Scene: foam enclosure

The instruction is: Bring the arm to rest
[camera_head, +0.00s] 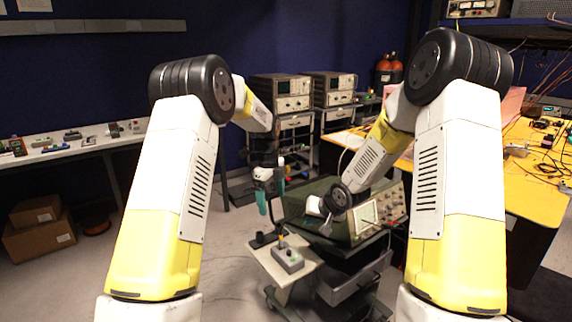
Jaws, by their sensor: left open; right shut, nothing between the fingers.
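My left gripper (270,192) hangs near the middle of the view, with teal fingers pointing down and spread apart. It is open and empty, in front of the green oscilloscope (292,200) on the cart. My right gripper (324,216) is lower and a little to the right, near the front of the oscilloscope. It is shut with nothing held; its fingertips are small and partly hard to make out. Both arms are bent, with elbows high and forearms reaching forward and inward. I cannot tell whether the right gripper touches the oscilloscope.
A grey control box (288,259) sits on the cart's side shelf (262,256). An orange-yellow table (520,172) with cables and a pink panel stands right. A white bench (92,148) with small items is left, boxes (40,228) below. Instrument racks (281,95) stand behind.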

